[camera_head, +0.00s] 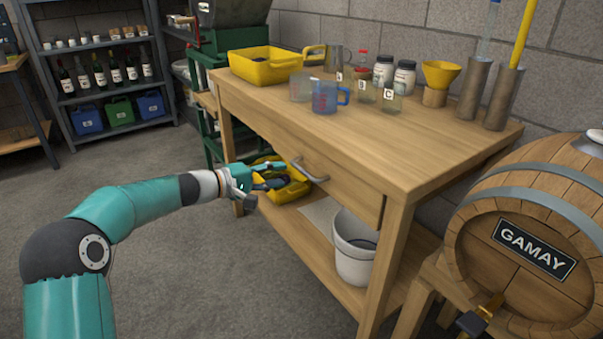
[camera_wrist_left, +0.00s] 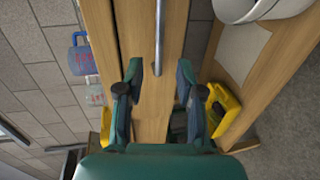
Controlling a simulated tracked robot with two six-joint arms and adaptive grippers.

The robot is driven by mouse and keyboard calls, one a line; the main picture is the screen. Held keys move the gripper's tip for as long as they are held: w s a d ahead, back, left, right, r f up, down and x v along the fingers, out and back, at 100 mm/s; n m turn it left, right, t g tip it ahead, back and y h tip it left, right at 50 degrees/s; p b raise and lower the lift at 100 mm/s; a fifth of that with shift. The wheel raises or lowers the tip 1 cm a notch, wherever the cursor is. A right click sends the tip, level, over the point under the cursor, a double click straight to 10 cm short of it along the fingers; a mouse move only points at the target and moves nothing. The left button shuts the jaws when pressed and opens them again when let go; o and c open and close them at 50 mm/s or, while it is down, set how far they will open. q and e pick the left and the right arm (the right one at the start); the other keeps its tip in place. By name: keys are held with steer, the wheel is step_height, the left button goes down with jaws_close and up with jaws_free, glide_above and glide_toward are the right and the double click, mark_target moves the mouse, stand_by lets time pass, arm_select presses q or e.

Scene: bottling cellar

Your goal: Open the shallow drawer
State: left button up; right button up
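The shallow drawer (camera_head: 345,188) is set under the top of the wooden workbench, and its front looks flush and shut. Its metal bar handle (camera_head: 312,172) is bare. My left gripper (camera_head: 279,174) is just left of the handle, with its fingers pointing towards it. In the left wrist view, the two fingers (camera_wrist_left: 158,78) stand wide apart with nothing between their pads. The handle (camera_wrist_left: 159,38) runs up the picture ahead of them, its near end in line with the gap. The drawer front (camera_wrist_left: 140,100) lies behind. My right gripper is not in view.
On the workbench top (camera_head: 350,140) stand a yellow tub (camera_head: 265,73), a blue-tinted measuring jug (camera_head: 325,97), jars and a funnel (camera_head: 440,75). The lower shelf holds a white bucket (camera_head: 352,262) and a yellow container (camera_head: 290,190). A barrel (camera_head: 510,210) stands right; floor at left is clear.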

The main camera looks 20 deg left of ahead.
mark_target(302, 169)
arm_select(q)
steer(key=x, duration=0.8)
steer(key=shift+w+d, duration=0.1)
steer(key=shift+w, duration=0.05)
jaws_close()
